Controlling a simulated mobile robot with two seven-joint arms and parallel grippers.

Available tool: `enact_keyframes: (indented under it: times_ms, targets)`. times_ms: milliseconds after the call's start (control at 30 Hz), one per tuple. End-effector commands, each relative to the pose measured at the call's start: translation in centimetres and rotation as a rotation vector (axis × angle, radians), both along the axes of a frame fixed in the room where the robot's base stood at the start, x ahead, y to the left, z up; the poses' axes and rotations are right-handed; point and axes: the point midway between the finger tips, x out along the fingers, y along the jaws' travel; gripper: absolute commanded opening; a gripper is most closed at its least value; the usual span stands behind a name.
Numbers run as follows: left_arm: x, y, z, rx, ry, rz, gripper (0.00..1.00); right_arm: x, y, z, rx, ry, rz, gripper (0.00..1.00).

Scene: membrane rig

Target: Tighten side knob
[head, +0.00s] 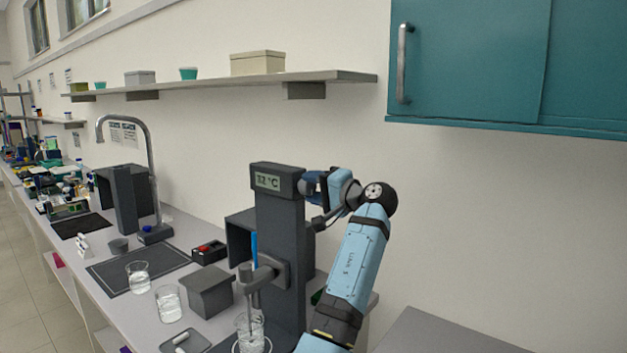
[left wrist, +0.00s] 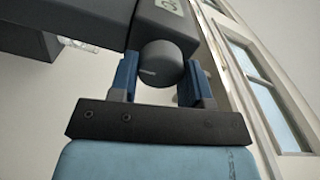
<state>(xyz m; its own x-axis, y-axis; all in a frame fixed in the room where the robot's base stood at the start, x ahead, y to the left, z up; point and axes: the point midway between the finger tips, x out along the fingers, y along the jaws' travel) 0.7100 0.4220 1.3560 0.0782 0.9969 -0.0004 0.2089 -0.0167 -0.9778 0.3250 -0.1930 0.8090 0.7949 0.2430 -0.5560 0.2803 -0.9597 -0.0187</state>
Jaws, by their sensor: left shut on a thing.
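The side knob (left wrist: 160,60) is a dark grey round knob with a light mark on its face. It sits on the side of the dark head of the tall stand, whose display (head: 268,182) shows a temperature in °C. My left gripper (head: 316,185) is at the right side of that head. In the left wrist view its two blue-padded fingers (left wrist: 163,78) stand on either side of the knob, shut on it. My right gripper is in neither view.
Below the stand's head, a clamp arm (head: 262,275) reaches over a beaker (head: 250,330). Two more beakers (head: 138,277) of clear liquid, a grey block (head: 208,291) and a tap (head: 150,165) stand to the left. A shelf (head: 220,84) and teal cabinet (head: 470,60) hang above.

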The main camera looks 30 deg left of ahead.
Motion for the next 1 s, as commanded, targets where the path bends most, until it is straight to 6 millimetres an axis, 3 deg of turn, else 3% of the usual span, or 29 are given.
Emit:
enact_keyframes:
  times_ms: [567, 600, 700, 1000]
  targets:
    - [0.01, 0.0, -0.03, 0.003, 0.032, 0.0, 0.2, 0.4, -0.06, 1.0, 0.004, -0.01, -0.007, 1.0]
    - [0.01, 0.0, -0.03, 0.003, 0.032, 0.0, 0.51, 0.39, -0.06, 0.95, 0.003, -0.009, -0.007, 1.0]
    - [0.01, 0.0, -0.03, 0.002, 0.031, 0.0, 0.69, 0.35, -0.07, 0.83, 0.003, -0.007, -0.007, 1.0]
    - [0.0, -0.24, -0.06, 0.003, 0.03, -0.001, 0.69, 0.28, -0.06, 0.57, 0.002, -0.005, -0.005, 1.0]
